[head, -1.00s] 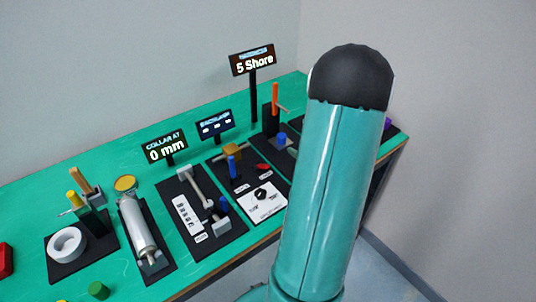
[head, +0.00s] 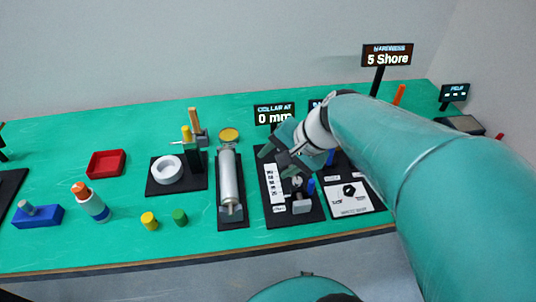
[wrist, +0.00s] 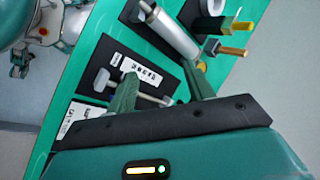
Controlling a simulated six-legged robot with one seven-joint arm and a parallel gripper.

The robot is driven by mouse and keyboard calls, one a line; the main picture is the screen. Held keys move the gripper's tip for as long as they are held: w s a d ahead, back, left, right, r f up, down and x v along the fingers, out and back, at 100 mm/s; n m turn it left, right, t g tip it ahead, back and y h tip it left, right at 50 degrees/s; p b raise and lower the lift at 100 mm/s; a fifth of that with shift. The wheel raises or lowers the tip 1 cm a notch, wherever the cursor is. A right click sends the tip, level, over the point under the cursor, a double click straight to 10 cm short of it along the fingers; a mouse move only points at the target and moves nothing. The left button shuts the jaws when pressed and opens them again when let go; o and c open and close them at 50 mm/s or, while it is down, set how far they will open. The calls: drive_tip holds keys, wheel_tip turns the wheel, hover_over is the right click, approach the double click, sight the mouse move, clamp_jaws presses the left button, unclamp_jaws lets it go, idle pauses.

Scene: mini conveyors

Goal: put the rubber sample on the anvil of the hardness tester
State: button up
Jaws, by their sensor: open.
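The hardness sign (head: 388,55) reads 5 Shore at the back right. An orange post (head: 399,95) rises near it. My arm covers most of the area below, and the anvil cannot be made out. A green cylinder (head: 180,216) and a yellow cylinder (head: 149,221) stand near the front edge; I cannot tell whether either is the rubber sample. My gripper (head: 281,162) is open over the collar gauge board (head: 282,216). In the wrist view its jaws (wrist: 160,88) are apart, with nothing seen between them but the board's metal bar behind.
A metal roller (head: 228,178) and a white ring (head: 167,169) on a black base stand left of the gripper. A red tray (head: 107,164), a blue block (head: 37,216) and an orange-capped bottle (head: 90,202) are farther left. Bare green bench (head: 60,140) lies at the back left.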

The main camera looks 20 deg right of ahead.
drive_tip(key=s+a+r+n+h, duration=0.3)
drive_tip(key=s+n, duration=0.3)
drive_tip(key=n, duration=0.4)
drive_tip(key=shift+s+r+t+h, duration=0.25)
drive_tip(key=shift+r+t+h, duration=0.15)
drive_tip(key=shift+r+h, duration=0.4)
drive_tip(key=shift+a, duration=0.1)
drive_tip(key=c, duration=0.3)
drive_tip(key=shift+c, duration=0.2)
